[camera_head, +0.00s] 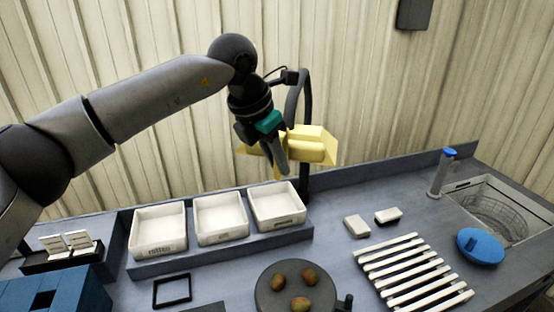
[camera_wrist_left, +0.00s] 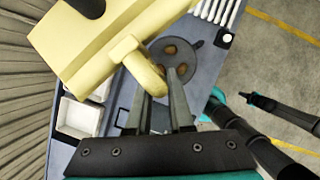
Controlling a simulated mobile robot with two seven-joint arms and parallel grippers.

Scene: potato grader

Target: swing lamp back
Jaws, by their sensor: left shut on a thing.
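The lamp (camera_head: 312,145) has a yellow angular head on a dark curved post that rises behind the bench, right of the tray row. My left gripper (camera_head: 281,160) is at the left side of the lamp head, above the trays. In the left wrist view the yellow lamp head (camera_wrist_left: 105,45) fills the upper left, and its short rounded handle (camera_wrist_left: 145,68) reaches down to the fingertips. My left gripper (camera_wrist_left: 164,88) is shut on this handle. Dark rods with teal parts at the right of the wrist view seem to be my right arm; its jaws are not clear.
Three white trays (camera_head: 158,248) stand below the lamp. A round dark plate (camera_head: 275,304) holds three potatoes. A white slatted rack (camera_head: 410,268), two small white blocks, a blue disc (camera_head: 481,247) and a sink basket (camera_head: 497,213) are at right. The corrugated wall is behind.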

